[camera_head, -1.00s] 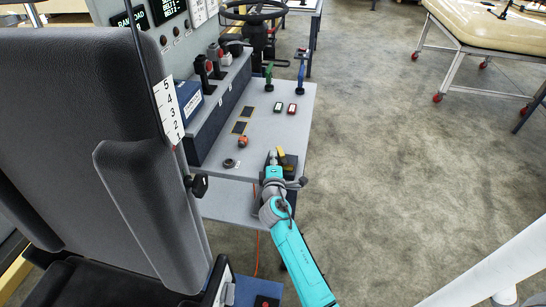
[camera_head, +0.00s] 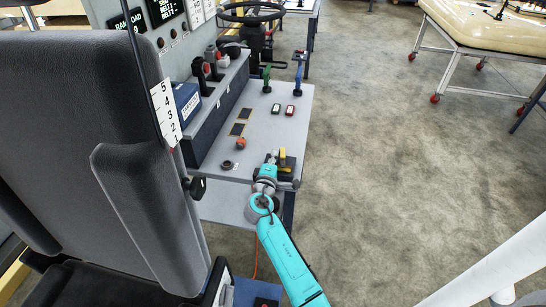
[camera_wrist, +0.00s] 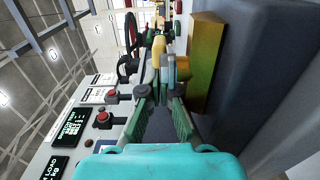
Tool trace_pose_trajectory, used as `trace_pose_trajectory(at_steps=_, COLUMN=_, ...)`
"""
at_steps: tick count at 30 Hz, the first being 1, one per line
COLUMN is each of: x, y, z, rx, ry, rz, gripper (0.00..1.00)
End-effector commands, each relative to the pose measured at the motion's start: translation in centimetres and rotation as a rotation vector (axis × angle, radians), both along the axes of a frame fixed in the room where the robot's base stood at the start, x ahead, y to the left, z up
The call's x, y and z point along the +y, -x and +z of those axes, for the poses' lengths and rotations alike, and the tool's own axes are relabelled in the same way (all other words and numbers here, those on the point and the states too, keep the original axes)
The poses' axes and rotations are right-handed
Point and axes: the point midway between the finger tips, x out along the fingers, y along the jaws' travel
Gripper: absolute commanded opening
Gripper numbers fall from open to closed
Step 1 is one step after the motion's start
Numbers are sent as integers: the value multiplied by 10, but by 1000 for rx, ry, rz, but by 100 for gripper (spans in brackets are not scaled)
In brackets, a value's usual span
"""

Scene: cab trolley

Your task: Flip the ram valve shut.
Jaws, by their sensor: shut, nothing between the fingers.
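A yellow lever handle (camera_head: 283,154), which looks like the ram valve, stands over a dark block at the near right corner of the grey console top. In the wrist view a yellow handle (camera_wrist: 166,35) and a brass-coloured body (camera_wrist: 176,68) show just past my fingertips. My gripper (camera_head: 271,158) is beside the handle, on its left in the head view. In the wrist view my gripper (camera_wrist: 163,88) is shut, with nothing seen held. Whether the fingertips touch the valve I cannot tell. My wrist hides part of the block.
The grey console top (camera_head: 262,128) carries a green lever (camera_head: 266,78), a blue lever (camera_head: 298,78), two rocker switches, an orange knob (camera_head: 240,143) and a black ring (camera_head: 226,165). A black seat (camera_head: 90,120) stands at the left.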

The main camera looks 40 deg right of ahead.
Motion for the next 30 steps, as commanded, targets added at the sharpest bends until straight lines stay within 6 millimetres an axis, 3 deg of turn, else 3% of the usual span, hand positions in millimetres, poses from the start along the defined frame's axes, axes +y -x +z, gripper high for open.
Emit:
trace_pose_trajectory(at_steps=24, x=-6, y=1, z=0, rx=-1, ry=-1, rz=1, gripper=0)
trace_pose_trajectory(at_steps=30, x=1, y=5, z=0, rx=0, ry=0, rz=3, gripper=0)
